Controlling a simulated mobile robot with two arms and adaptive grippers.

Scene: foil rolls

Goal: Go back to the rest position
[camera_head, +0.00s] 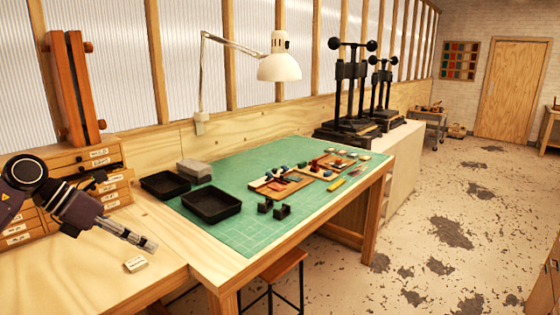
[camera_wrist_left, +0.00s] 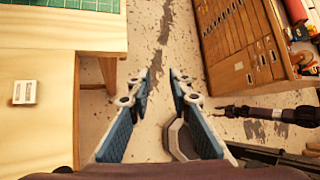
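My left gripper (camera_head: 143,240) is at the lower left of the head view, over the front part of the pale wooden bench (camera_head: 80,270). In the left wrist view its two blue-padded fingers (camera_wrist_left: 161,85) are spread with nothing between them, and bare floor shows beyond. A dark arm that looks like my right one comes in from the right of that view, its slim gripper end (camera_wrist_left: 238,111) pointing left.
A small cream block (camera_head: 135,264) lies on the bench near my left gripper. The green mat (camera_head: 240,237) holds black trays (camera_head: 212,203) and small tools. A drawer unit (camera_head: 92,157) stands behind my left arm. A wooden cabinet (camera_wrist_left: 235,50) stands across the open floor.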

